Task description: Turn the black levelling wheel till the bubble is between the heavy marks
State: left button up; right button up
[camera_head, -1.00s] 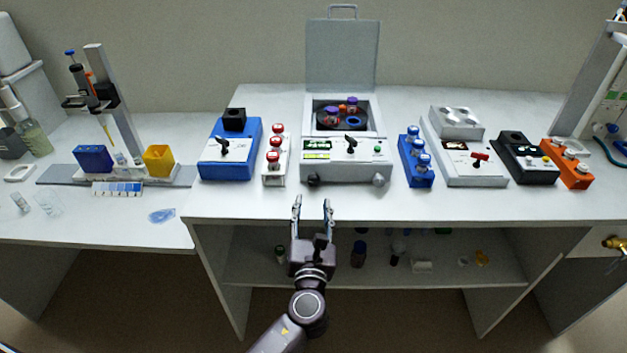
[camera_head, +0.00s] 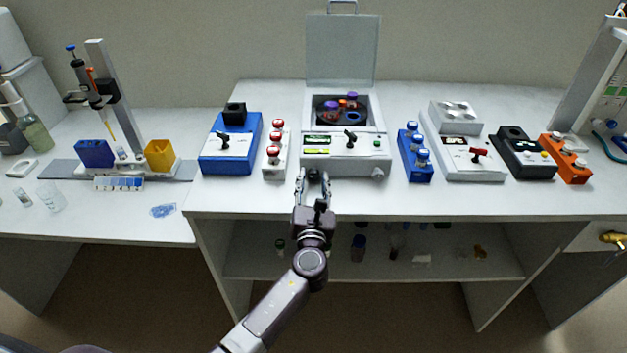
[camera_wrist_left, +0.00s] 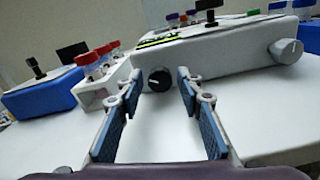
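The black levelling wheel (camera_wrist_left: 158,78) is a small round knob low on the front left of the white centrifuge (camera_head: 345,168). In the left wrist view it shows between and beyond my left fingertips. My left gripper (camera_head: 312,176) is open and empty, fingers pointing at the wheel from the front; I see no contact. In the head view the fingertips largely cover the wheel. A green strip (camera_head: 318,137) on the centrifuge's top left is too small to make out a bubble or marks. My right gripper is not in view.
A grey-white knob (camera_head: 377,173) sits on the centrifuge's front right. A white rack (camera_head: 275,168) with red-capped tubes stands close on the left, a blue rack (camera_head: 417,175) on the right. The bench front strip is clear.

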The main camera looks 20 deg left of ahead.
pick_arm(q)
grip_shut()
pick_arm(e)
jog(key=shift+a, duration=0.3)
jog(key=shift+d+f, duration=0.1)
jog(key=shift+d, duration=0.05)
pick_arm(q)
jog(key=shift+f+n+b, duration=0.1)
jog(key=shift+n+b, duration=0.3)
jog(key=shift+n, duration=0.3)
jog(key=n+b, duration=0.1)
jog(key=n, duration=0.2)
jog(key=shift+b, duration=0.35)
jog(key=n+b, duration=0.3)
jog(key=n, duration=0.3)
jog(key=shift+a, duration=0.1)
jog(key=shift+n+b, duration=0.3)
jog(key=shift+n, duration=0.5)
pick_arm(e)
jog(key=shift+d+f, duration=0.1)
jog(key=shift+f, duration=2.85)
